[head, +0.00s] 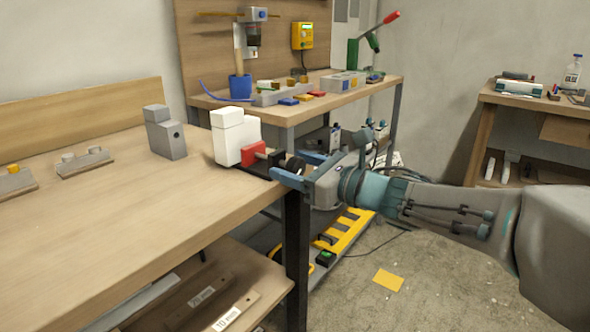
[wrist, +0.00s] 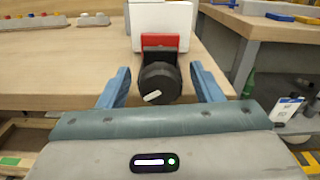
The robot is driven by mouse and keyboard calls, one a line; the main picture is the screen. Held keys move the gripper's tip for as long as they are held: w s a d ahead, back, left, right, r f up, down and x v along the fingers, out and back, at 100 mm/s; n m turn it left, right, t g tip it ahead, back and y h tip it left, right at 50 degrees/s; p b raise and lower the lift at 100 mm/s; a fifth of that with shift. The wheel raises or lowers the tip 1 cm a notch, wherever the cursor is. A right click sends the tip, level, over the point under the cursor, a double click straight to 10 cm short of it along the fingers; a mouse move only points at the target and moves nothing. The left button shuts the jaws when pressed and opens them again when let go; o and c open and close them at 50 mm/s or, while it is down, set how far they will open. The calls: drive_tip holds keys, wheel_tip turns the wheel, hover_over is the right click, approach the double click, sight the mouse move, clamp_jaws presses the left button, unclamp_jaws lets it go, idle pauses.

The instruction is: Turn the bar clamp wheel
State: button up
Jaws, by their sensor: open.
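The bar clamp wheel (wrist: 159,84) is a black round knob with a white mark at its lower left in the wrist view. In the head view the wheel (head: 294,165) is partly hidden by my gripper. It sits at the end of a red clamp part (head: 255,153), in front of a white block (head: 236,138) at the table's corner. My gripper (wrist: 160,88) is open, with its blue fingers on the left and right of the wheel. A gap shows between each finger and the wheel. In the head view my gripper (head: 288,172) reaches in from the right.
The wooden table (head: 120,205) carries a grey block (head: 166,133) left of the clamp and small fixtures (head: 82,162) farther left. A second workbench (head: 330,95) with tools stands behind. A yellow rack (head: 345,232) is on the floor below my arm.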

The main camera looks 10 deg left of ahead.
drive_tip(key=shift+a, duration=0.15)
drive_tip(key=shift+c, duration=0.2)
drive_tip(key=c, duration=0.9)
drive_tip(key=shift+c, duration=0.2)
drive_tip(key=shift+m, duration=0.4)
drive_tip(key=m, duration=0.3)
drive_tip(key=shift+w+m+b, duration=0.15)
drive_tip(key=shift+m+b, duration=0.15)
drive_tip(key=shift+b, duration=0.05)
drive_tip(key=m, duration=0.4)
drive_tip(key=shift+m+p, duration=0.35)
drive_tip(key=shift+m, duration=0.05)
drive_tip(key=shift+f, duration=0.1)
